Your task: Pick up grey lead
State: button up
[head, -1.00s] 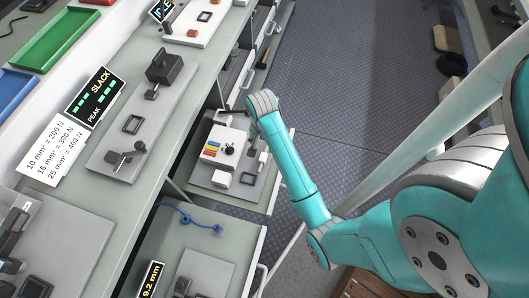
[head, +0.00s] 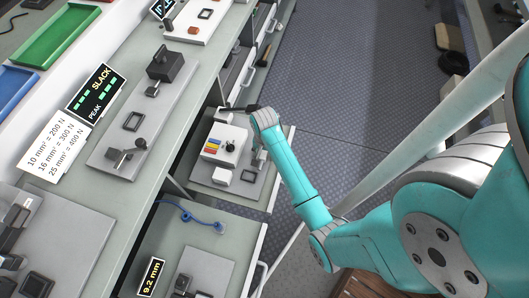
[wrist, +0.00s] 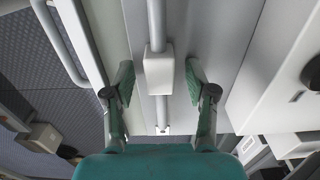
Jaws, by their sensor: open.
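My gripper (wrist: 159,80) is open, with its two green-padded fingers apart and nothing between the pads that I can see gripped. In the wrist view a straight grey strand (wrist: 157,25) runs up and down the middle of the picture and passes through a white block (wrist: 158,72). It may be the grey lead, but I cannot tell for certain. The block appears between the fingers in the picture, apart from both. In the head view my gripper (head: 228,109) is dark and points left over the upper end of the open drawer (head: 258,194).
The drawer holds a white unit (head: 225,147) with coloured stripes and a white block (head: 222,177). A blue lead (head: 190,217) lies in a nearer drawer. The grey bench (head: 85,185) with fixtures is at left. Open floor (head: 345,90) lies at right.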

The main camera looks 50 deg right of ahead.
grip_shut()
